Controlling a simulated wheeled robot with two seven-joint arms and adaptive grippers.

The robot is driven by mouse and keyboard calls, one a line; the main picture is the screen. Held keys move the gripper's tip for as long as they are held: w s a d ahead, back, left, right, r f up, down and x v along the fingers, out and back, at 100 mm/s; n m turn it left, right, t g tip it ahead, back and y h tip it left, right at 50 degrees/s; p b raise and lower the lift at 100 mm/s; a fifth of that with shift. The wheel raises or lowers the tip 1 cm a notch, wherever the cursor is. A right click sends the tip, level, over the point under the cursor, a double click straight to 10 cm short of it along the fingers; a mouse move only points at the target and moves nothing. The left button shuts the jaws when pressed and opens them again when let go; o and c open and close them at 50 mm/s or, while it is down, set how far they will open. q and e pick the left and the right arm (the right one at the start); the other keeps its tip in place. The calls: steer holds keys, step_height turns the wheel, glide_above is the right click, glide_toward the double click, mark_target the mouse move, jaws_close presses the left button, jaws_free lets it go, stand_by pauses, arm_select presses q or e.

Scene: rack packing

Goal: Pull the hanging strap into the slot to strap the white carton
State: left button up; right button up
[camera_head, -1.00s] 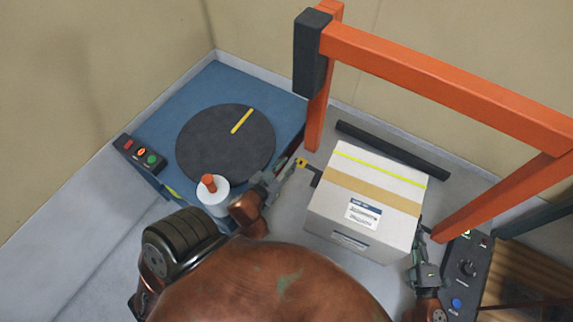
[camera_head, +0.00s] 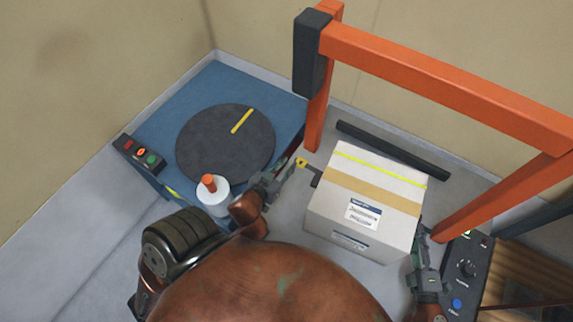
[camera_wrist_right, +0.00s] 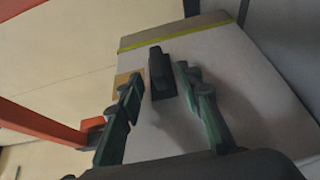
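The white carton (camera_head: 331,214), with tan tape and a label, stands under the orange arch. A thin yellow-green band (camera_head: 382,171) crosses its top; I cannot tell whether it is the hanging strap. My right gripper (camera_head: 421,236) is beside the carton's right face. In the wrist view its fingers (camera_wrist_right: 157,79) are apart, with a black block (camera_wrist_right: 160,74) between or just beyond them.
The orange arch (camera_head: 440,80) rises around the carton. A black bar (camera_head: 392,150) lies behind it. At left is a blue table (camera_head: 195,100) with a dark turntable (camera_head: 215,150), a white spool (camera_head: 213,198) and a button box (camera_head: 139,152). A control panel (camera_head: 466,275) stands at right.

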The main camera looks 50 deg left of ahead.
steer(key=v, duration=1)
step_height(320, 180, up, 6)
steer(key=p, duration=0.5)
steer(key=shift+s+d+p, duration=0.2)
steer(key=shift+d+p, duration=0.05)
steer(key=shift+p, duration=0.05)
